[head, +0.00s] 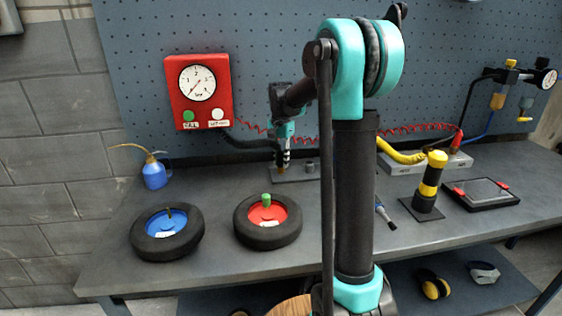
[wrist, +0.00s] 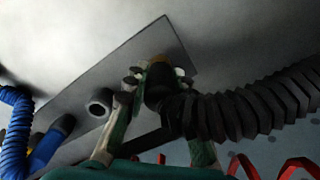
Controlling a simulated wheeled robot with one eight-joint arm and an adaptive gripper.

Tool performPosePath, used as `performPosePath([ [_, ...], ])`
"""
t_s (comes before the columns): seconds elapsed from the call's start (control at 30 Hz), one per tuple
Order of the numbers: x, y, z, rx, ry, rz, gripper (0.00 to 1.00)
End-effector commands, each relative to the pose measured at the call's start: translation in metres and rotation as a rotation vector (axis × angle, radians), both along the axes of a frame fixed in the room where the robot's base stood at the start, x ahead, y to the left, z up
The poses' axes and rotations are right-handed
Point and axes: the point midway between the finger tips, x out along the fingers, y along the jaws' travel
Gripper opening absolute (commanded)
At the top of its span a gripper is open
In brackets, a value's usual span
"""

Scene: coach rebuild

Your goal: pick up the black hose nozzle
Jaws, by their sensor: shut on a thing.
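The black hose nozzle (wrist: 157,84) is at the end of a thick ribbed black hose (wrist: 250,110) in the wrist view. My gripper (wrist: 155,85) is shut on it, with a finger on each side. In the head view my gripper (head: 282,156) is low over the small grey plate (head: 296,174) at the back of the bench. The black hose (head: 250,143) runs to it from the red gauge box (head: 204,90). The nozzle is mostly hidden by the fingers there. I cannot tell whether it touches the plate.
An empty round socket (wrist: 100,103) is on the plate. A blue hose (wrist: 15,135) lies beside it. Two wheels, blue-hubbed (head: 167,233) and red-hubbed (head: 268,222), lie in front. A yellow-and-black cylinder (head: 428,182) stands right. My arm hides the bench's middle.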

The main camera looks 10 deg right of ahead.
Motion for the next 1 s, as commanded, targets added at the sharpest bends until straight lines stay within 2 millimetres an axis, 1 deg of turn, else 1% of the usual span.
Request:
performPosePath([
  [0.17, 0.000, 0.000, 0.014, 0.000, 0.000, 0.000, 0.00],
  [0.27, 0.000, 0.000, 0.028, 0.000, 0.000, 0.000, 0.00],
  [0.37, 0.000, 0.000, 0.049, 0.000, 0.000, 0.000, 0.00],
  [0.47, 0.000, 0.000, 0.075, 0.000, 0.000, 0.000, 0.00],
  [0.6, 0.000, 0.000, 0.116, 0.000, 0.000, 0.000, 0.00],
  [0.7, 0.000, 0.000, 0.141, 0.000, 0.000, 0.000, 0.00],
  [0.8, 0.000, 0.000, 0.162, 0.000, 0.000, 0.000, 0.00],
  [0.9, 0.000, 0.000, 0.178, 0.000, 0.000, 0.000, 0.00],
  [1.0, 0.000, 0.000, 0.189, 0.000, 0.000, 0.000, 0.00],
])
